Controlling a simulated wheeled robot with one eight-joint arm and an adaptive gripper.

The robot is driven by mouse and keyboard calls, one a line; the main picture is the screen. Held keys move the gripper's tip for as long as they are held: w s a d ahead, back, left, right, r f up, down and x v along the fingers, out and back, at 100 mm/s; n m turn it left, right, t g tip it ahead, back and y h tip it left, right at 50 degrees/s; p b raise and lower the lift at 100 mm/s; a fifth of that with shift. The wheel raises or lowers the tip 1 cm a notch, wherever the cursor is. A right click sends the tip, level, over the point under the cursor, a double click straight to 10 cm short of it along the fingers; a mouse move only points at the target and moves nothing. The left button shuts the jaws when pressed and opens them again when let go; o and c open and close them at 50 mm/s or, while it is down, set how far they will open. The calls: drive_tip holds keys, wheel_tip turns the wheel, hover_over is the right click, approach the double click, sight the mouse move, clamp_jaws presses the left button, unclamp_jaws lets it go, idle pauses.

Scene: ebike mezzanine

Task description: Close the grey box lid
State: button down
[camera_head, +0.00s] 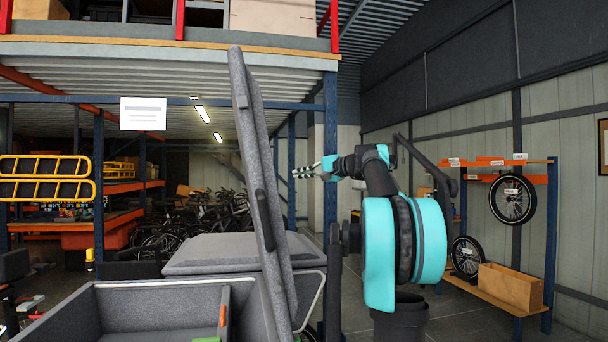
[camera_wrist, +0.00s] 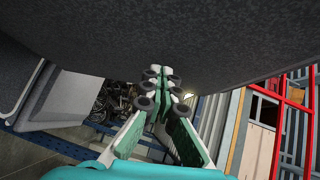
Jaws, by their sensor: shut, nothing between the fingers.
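The grey box (camera_head: 160,308) stands open at the bottom of the head view. Its grey lid (camera_head: 262,190) stands nearly upright on the box's right side, leaning a little. My gripper (camera_head: 298,173) is to the right of the lid, at about the middle of its height. It is shut and empty, with its fingertips pointing left toward the lid. In the wrist view the gripper's fingers (camera_wrist: 160,92) are together, and a large dark grey surface (camera_wrist: 180,40), probably the lid, fills the upper part. I cannot tell whether the fingertips touch it.
Another grey box with a closed top (camera_head: 235,252) stands behind the open one. A shelf with wheels and a wooden box (camera_head: 510,287) is at the right. Blue rack posts (camera_head: 330,150) and parked bicycles (camera_head: 200,215) are behind. Floor shows between my arm and the right shelf.

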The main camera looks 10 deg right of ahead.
drive_tip(key=w+a+f, duration=0.1)
drive_tip(key=w+a, duration=0.2)
drive_tip(key=a, duration=0.4)
drive_tip(key=shift+w+a+f, duration=0.15)
drive_tip(key=shift+w+a, duration=0.1)
drive_tip(key=shift+w, duration=0.1)
drive_tip(key=shift+a, duration=0.15)
